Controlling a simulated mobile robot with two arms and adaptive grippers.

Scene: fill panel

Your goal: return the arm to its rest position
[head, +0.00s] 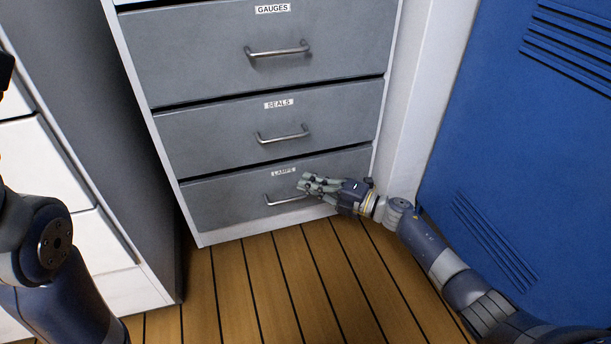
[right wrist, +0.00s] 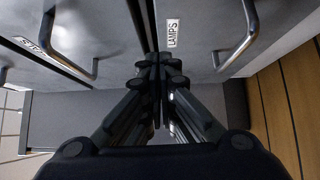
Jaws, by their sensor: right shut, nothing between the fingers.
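My right arm reaches in from the lower right in the head view. Its gripper (head: 304,182) is in front of the bottom drawer (head: 228,203), labelled LAMPS, by the right part of that drawer's handle (head: 283,201). In the right wrist view the fingers of this gripper (right wrist: 157,62) are shut together with nothing between them. The LAMPS handle (right wrist: 243,38) is to the right of the fingers there, apart from them. My left arm shows at the left edge of the head view; its gripper is out of frame.
Above are the SEALS drawer (head: 215,132) and the GAUGES drawer (head: 200,50), which look closed. A blue locker (head: 500,130) stands close on the right. A white drawer unit (head: 50,165) stands at the left. The wooden floor (head: 270,285) in front is clear.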

